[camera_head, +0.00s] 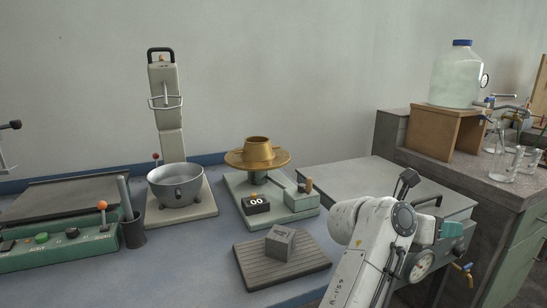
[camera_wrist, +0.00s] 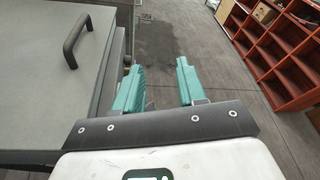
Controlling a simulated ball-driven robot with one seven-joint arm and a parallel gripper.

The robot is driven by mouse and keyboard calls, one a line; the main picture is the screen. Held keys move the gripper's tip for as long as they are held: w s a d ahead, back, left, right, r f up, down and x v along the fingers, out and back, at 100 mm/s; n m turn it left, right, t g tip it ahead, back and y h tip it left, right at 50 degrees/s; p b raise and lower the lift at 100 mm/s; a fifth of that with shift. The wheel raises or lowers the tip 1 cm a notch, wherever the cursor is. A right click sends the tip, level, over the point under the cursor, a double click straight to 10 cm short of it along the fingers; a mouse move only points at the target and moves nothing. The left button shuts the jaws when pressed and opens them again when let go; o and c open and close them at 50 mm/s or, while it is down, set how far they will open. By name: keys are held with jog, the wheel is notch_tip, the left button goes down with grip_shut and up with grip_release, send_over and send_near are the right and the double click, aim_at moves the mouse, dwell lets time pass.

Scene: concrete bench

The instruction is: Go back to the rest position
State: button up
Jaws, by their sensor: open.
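My gripper (camera_wrist: 160,78) is open, with two teal fingers apart and nothing between them in the wrist view. Below it there is the dark floor. To its left in that view is a grey lidded box (camera_wrist: 50,85) with a black handle, apart from the fingers. In the head view my white arm reaches up from the bottom right, and a teal finger (camera_head: 452,229) shows at its far end. The other finger is mostly hidden there.
The blue-grey bench holds a grey cube (camera_head: 280,242) on a ribbed plate (camera_head: 255,268), a brass dish (camera_head: 258,158) on a scale, a metal bowl (camera_head: 178,186) and a green control box (camera_head: 65,245). Orange shelves (camera_wrist: 275,50) stand right of my gripper, across open floor.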

jog(key=s+d+r+n+t+h, duration=0.1)
jog(key=d+r+n+t+h, duration=0.3)
jog(key=r+n+t+h, duration=0.45)
jog(key=a+f+n+t+y, duration=0.4)
jog(key=a+f+n+y, duration=0.2)
jog(key=n+y, duration=0.85)
jog(key=a+f+n+t+y, duration=0.55)
jog(key=n+y, duration=0.65)
jog(key=n, duration=0.6)
jog(key=s+f+n+g, duration=0.2)
jog(key=s+f+g, duration=0.35)
jog(key=f, duration=0.45)
jog(key=s+f+n+g, duration=0.2)
jog(key=s+f+g, duration=0.3)
jog(key=f, duration=0.4)
jog(key=s+d+f+n+g+h, duration=0.15)
jog(key=s+f+g, duration=0.35)
jog(key=s+f, duration=0.7)
jog(key=s+f+g+h, duration=0.2)
jog(key=s+g, duration=0.3)
jog(key=s, duration=1)
notch_tip(320, 180, up, 22)
jog(key=s+p, duration=0.1)
jog(key=p, duration=2)
jog(key=shift+d, duration=0.35)
jog(key=shift+f, duration=0.1)
